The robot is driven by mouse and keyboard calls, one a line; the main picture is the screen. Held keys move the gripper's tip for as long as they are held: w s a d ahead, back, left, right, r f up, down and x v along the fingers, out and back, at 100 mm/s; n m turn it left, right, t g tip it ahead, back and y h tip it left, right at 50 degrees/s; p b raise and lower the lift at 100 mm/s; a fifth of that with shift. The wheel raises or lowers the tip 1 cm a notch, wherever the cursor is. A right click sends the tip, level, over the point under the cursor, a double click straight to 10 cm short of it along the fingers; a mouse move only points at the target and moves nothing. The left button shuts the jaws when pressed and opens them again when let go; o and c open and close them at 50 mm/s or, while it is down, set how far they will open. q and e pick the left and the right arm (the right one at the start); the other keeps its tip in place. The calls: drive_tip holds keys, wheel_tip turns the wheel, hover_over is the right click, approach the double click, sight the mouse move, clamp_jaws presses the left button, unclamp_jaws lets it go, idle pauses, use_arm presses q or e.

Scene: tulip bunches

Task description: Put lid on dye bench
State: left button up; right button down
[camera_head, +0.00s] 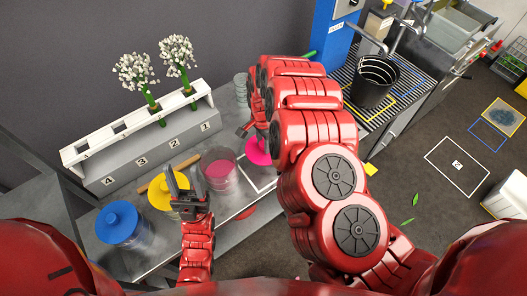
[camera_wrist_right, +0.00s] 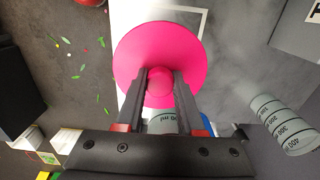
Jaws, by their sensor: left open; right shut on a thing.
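The pink lid (camera_head: 257,153) is held by its knob between the fingers of my right gripper (camera_wrist_right: 160,80). It shows as a large pink disc in the right wrist view (camera_wrist_right: 140,45). In the head view my right arm hides part of it. A clear pot with pink dye (camera_head: 219,173) stands open on the dye bench (camera_head: 236,205), left of the pink lid. A yellow lid (camera_head: 163,190) and a blue lid (camera_head: 118,220) cover two pots further left. My left gripper (camera_head: 177,182) is open and empty, over or in front of the yellow lid; contact is unclear.
A white numbered rack (camera_head: 140,150) with two white flower stems runs behind the pots. A wooden stick (camera_head: 156,184) lies behind the yellow-lidded pot. Graduated beakers (camera_wrist_right: 283,122) show in the right wrist view. A black bucket (camera_head: 374,82) stands on the rack at right.

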sight(264, 154)
drive_tip(key=f, duration=0.3)
drive_tip(key=f+p, duration=0.1)
drive_tip(key=f, duration=0.1)
drive_tip(key=shift+s+d, duration=0.1)
drive_tip(key=shift+s, duration=0.2)
drive_tip(key=shift+w+f, duration=0.2)
drive_tip(key=shift+f, duration=0.5)
drive_tip(key=shift+f+p, duration=0.55)
drive_tip(key=shift+f, duration=1.15)
drive_tip(key=shift+f, duration=0.1)
drive_tip(key=c, duration=0.5)
unclamp_jaws()
